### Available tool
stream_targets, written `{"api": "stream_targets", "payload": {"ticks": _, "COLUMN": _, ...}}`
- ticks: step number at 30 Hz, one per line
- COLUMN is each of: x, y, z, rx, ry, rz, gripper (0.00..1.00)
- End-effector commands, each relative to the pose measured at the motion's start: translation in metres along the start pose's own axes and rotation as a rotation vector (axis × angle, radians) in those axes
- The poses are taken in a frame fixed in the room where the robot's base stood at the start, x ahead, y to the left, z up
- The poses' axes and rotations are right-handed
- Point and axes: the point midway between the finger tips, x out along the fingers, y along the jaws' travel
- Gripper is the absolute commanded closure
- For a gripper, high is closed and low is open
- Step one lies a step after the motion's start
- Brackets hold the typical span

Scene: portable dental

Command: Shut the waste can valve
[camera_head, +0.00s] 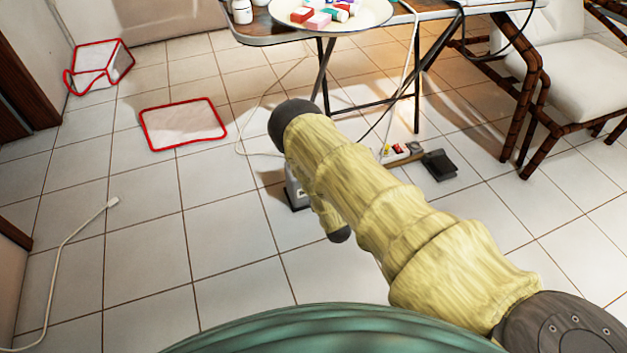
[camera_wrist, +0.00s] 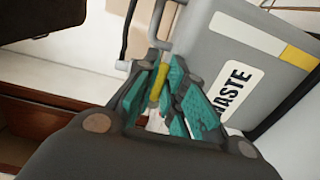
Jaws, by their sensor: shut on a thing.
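The waste can (camera_wrist: 232,60) is a grey box with a "WASTE" label and a white and yellow band, tilted at the upper right of the wrist view. A grey pipe (camera_wrist: 157,40) runs beside its left side. My gripper (camera_wrist: 167,73), with teal pads, is shut on the yellow valve handle (camera_wrist: 158,86) near the pipe's lower end. The pads partly hide the handle, so I cannot tell how far it is turned. In the head view my arm hides the gripper and valve. A small grey part shows behind the arm; I cannot tell whether it is the can.
A folding table (camera_head: 405,14) with a tray (camera_head: 372,20) stands at the back. A power strip (camera_head: 400,152) and black pedal (camera_head: 439,165) lie right of my arm. A chair (camera_head: 572,80) is at the right. Red-edged pieces (camera_head: 183,124) and a cable (camera_head: 70,236) lie left.

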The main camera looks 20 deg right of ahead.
Motion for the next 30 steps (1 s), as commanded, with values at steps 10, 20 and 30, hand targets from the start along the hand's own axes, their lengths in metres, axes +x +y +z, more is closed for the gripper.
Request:
{"api": "stream_targets", "payload": {"ticks": 10, "x": -0.0007, "y": -0.0003, "z": -0.0002, "rx": -0.012, "ry": 0.000, "rz": -0.001, "gripper": 1.00}}
{"api": "stream_targets", "payload": {"ticks": 20, "x": -0.0006, "y": -0.0002, "z": -0.0001, "rx": -0.011, "ry": 0.000, "rz": -0.001, "gripper": 0.67}}
{"api": "stream_targets", "payload": {"ticks": 30, "x": -0.0069, "y": -0.0006, "z": 0.0000, "rx": -0.011, "ry": 0.000, "rz": -0.003, "gripper": 0.67}}
